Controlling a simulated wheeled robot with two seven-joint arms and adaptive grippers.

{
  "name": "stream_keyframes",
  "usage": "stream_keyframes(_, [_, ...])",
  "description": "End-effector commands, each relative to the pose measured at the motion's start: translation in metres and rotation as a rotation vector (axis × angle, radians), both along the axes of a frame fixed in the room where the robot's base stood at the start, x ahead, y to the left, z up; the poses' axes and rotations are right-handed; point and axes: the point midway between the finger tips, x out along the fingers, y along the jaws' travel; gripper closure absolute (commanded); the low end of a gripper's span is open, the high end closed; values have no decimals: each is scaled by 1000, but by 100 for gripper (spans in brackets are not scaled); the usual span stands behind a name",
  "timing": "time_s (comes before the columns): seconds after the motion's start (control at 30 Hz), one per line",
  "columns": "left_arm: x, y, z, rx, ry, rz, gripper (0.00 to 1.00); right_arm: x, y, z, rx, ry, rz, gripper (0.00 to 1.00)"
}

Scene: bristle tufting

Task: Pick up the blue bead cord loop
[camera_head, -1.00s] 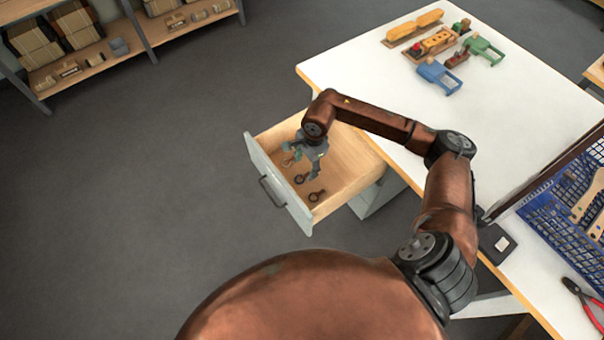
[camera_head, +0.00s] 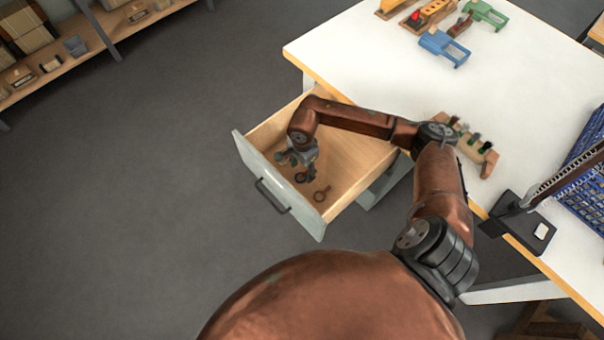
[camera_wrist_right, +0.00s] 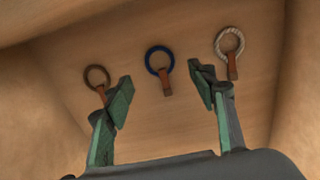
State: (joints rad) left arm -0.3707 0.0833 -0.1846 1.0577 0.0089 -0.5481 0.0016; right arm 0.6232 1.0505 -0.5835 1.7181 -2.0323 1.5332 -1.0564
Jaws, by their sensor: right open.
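The blue bead cord loop (camera_wrist_right: 159,61) is a dark blue ring with a reddish-brown tab, lying on the drawer floor in the right wrist view. It lies ahead of my right gripper (camera_wrist_right: 160,90), between its two fingertips in the picture and apart from them. The right gripper is open and empty, and in the head view it (camera_head: 298,160) is inside the open drawer (camera_head: 345,165). A brown ring with a tab (camera_wrist_right: 97,77) lies to the left of the blue loop and a whitish ring with a tab (camera_wrist_right: 230,43) to its right. My left gripper is out of view.
The drawer walls stand close around my right gripper, with the grey drawer front (camera_head: 275,190) nearest the floor side. The white table (camera_head: 390,70) holds a wooden rack (camera_head: 470,145), a blue tool (camera_head: 443,48) and a green tool (camera_head: 485,14).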

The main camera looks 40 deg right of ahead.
Motion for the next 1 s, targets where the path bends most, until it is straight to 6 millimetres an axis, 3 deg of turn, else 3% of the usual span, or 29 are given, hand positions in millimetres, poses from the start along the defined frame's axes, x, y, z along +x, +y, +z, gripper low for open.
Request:
stream_keyframes(0.03, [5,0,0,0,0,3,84,0,1,-11,2,4,-1,48])
stream_keyframes(0.2, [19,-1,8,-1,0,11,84,2,1,-30,1,3,1,48])
stream_keyframes(0.5, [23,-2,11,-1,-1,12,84,3,2,-32,0,0,4,48])
stream_keyframes(1.0, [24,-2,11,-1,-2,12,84,3,2,-32,0,0,4,79])
